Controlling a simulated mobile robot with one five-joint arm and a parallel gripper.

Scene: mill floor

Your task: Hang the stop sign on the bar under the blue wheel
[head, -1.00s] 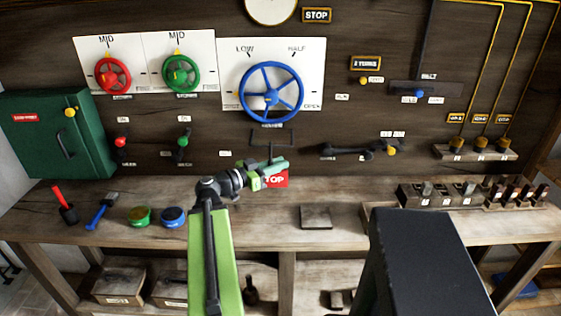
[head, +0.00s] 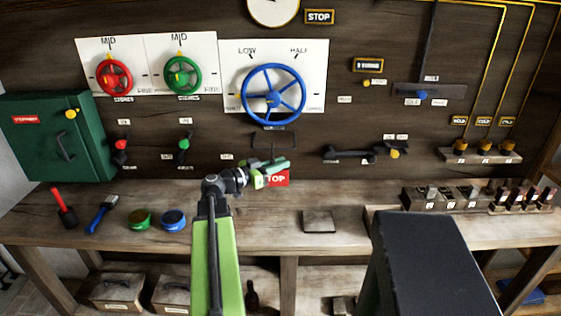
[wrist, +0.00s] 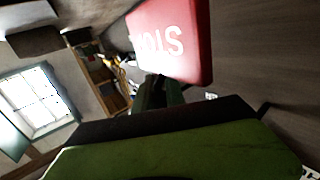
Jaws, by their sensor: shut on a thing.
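The stop sign (head: 279,179) is a red plate with white letters, held at my gripper (head: 272,168). In the wrist view the sign (wrist: 170,38) fills the top middle, beyond the dark jaws. My gripper is shut on it; the exact grip point is partly hidden. In the head view, the sign shows below the dark bar (head: 274,133), which is mounted on the wall under the blue wheel (head: 273,93). The sign and gripper appear lower than the bar, near the bench's back edge. I cannot tell the distance between sign and wall.
The bench (head: 262,230) holds a flat dark block (head: 318,221) right of my arm, and round green (head: 140,219) and blue (head: 173,219) tins at left. A dark lever (head: 350,154) juts from the wall at right. The bench middle is mostly clear.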

